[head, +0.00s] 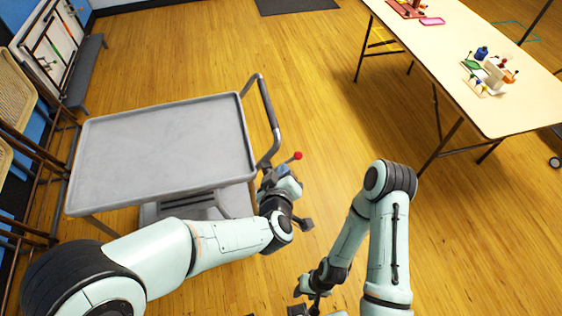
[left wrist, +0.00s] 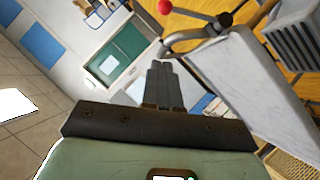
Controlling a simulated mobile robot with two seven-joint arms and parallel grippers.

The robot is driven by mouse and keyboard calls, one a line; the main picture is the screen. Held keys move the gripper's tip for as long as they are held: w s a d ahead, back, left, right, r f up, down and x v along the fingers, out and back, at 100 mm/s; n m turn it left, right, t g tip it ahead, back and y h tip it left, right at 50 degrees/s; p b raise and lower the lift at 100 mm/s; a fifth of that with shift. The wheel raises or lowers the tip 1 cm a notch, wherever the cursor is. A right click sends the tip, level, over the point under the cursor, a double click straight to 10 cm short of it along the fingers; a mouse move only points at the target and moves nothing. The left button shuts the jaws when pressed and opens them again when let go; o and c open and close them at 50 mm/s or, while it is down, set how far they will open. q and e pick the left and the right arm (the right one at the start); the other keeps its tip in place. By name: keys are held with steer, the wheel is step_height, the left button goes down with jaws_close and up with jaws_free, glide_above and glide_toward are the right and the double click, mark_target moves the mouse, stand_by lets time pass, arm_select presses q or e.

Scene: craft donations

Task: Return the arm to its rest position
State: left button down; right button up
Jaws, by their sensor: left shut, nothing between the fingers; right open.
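My left arm reaches in from the left in the head view. Its gripper (head: 281,182) is beside the right end of the grey cart (head: 165,150), just below the cart's handle (head: 268,115). In the left wrist view the dark fingers (left wrist: 165,85) are together with nothing between them. My right arm is folded at the lower right, with its gripper (head: 308,306) low at the bottom edge of the head view, open and partly cut off. Nothing shows in it.
A lever with a red knob (head: 298,155) sticks out close to my left gripper; the knob also shows in the left wrist view (left wrist: 165,6). A cream table (head: 455,50) with small craft items stands at the upper right. Wood floor (head: 330,95) is clear between cart and table.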

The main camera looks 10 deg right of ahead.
arm_select(q)
steer(key=s+a+f+g+y, duration=0.1)
steer(key=a+f+g, duration=0.1)
steer(key=a+f, duration=0.45)
steer(key=s+a+f+g+y, duration=0.15)
steer(key=a+f, duration=0.25)
steer(key=f, duration=0.6)
steer(key=s+a+f+g, duration=0.25)
steer(key=a+f, duration=0.25)
steer(key=f, duration=0.4)
steer(key=s+a+f+g, duration=0.3)
steer(key=s+f, duration=0.3)
steer(key=s, duration=0.3)
steer(key=s+a+f+g+h, duration=0.1)
steer(key=s+a+f+g, duration=0.2)
steer(key=s+f, duration=0.3)
steer(key=s+a, duration=0.1)
steer(key=s, duration=0.2)
steer(key=shift+s+a, duration=0.3)
steer(key=shift+s+a+h, duration=0.1)
steer(key=shift+a+h, duration=0.05)
steer(key=shift+h, duration=0.1)
